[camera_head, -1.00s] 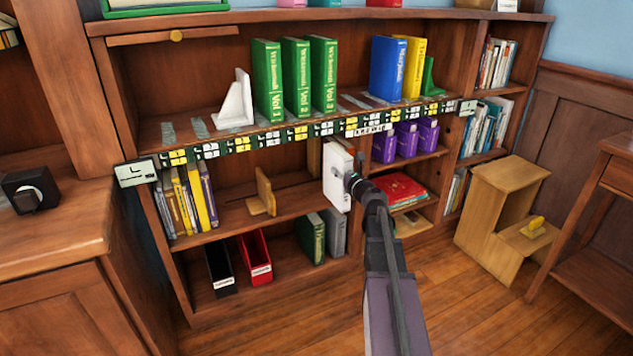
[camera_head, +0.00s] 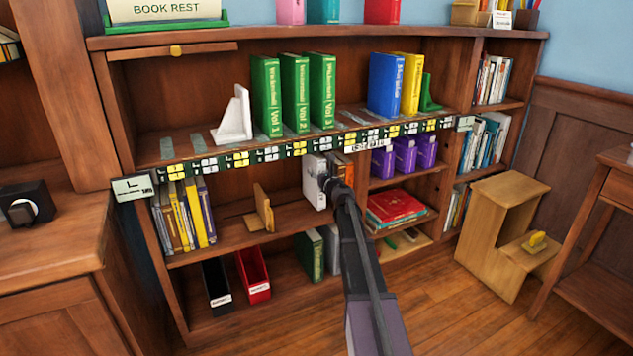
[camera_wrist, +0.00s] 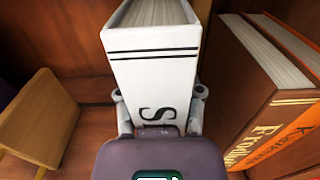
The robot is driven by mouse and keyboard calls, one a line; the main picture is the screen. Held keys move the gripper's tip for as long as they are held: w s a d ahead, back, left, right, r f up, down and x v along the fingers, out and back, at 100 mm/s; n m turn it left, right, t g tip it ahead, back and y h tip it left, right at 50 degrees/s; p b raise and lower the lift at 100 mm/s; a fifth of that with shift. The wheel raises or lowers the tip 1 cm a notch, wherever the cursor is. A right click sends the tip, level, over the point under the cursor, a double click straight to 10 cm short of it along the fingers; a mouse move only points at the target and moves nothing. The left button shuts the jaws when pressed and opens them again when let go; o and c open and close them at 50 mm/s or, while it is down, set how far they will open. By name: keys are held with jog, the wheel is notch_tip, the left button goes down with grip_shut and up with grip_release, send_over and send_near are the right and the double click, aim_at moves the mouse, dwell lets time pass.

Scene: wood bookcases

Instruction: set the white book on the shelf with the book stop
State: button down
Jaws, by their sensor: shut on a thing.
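The white book (camera_head: 314,182) is upright, spine outward, in the opening of the middle shelf (camera_head: 232,236). My gripper (camera_head: 326,184) is shut on it; in the wrist view my gripper (camera_wrist: 160,105) has a finger on each side of the white book (camera_wrist: 155,70). A wooden book stop (camera_head: 263,208) stands on the same shelf to the left, apart from the book. It also shows in the wrist view (camera_wrist: 42,118). Whether the book's bottom touches the shelf is hidden.
Brown and orange books (camera_wrist: 265,95) stand close on the right, with a narrow gap. Yellow and grey books (camera_head: 185,215) fill the shelf's left end. The upper shelf edge, with its label strip (camera_head: 270,155), runs above. Bare shelf lies between book stop and white book.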

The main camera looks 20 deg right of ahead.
jog(key=shift+w, duration=0.35)
jog(key=shift+f+b, duration=1.8)
jog(key=shift+c, duration=1.2)
grip_release()
jog(key=shift+r, duration=0.1)
jog(key=s, duration=1.2)
jog(key=shift+d, duration=0.2)
